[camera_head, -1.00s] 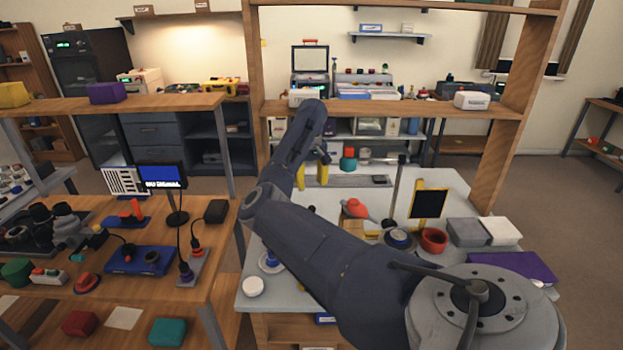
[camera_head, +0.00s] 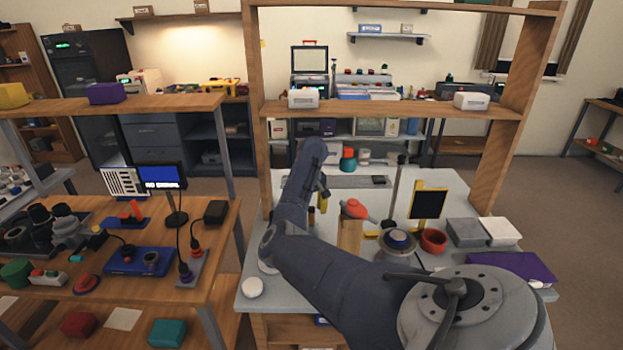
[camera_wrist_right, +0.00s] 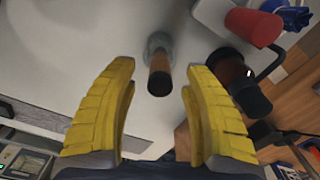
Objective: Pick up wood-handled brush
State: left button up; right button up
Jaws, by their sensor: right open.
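The wood-handled brush (camera_wrist_right: 158,72) shows in the right wrist view as a short piece with a dark round end, a brown wooden band and a pale grey far part. My right gripper (camera_wrist_right: 158,80) is open, with one yellow finger on each side of the brush and visible gaps to both. I cannot tell the depth between the fingertips and the brush. In the head view the right gripper's yellow fingers (camera_head: 323,202) show only in part beside my forearm, low over the grey worktable (camera_head: 450,188). I cannot make out the brush there. My left gripper is out of view.
A red-orange tool (camera_head: 354,209) tops a wooden block (camera_head: 350,236) right of the gripper. A blue-ringed part (camera_head: 397,241), a red ring (camera_head: 433,240) and a black panel (camera_head: 428,204) stand farther right. The wrist view shows a red cup (camera_wrist_right: 252,26) and a dark cylinder (camera_wrist_right: 240,82).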

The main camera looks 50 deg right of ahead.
aim_at(311, 222)
jog(key=shift+f, duration=1.2)
jog(key=shift+c, duration=0.2)
grip_shut()
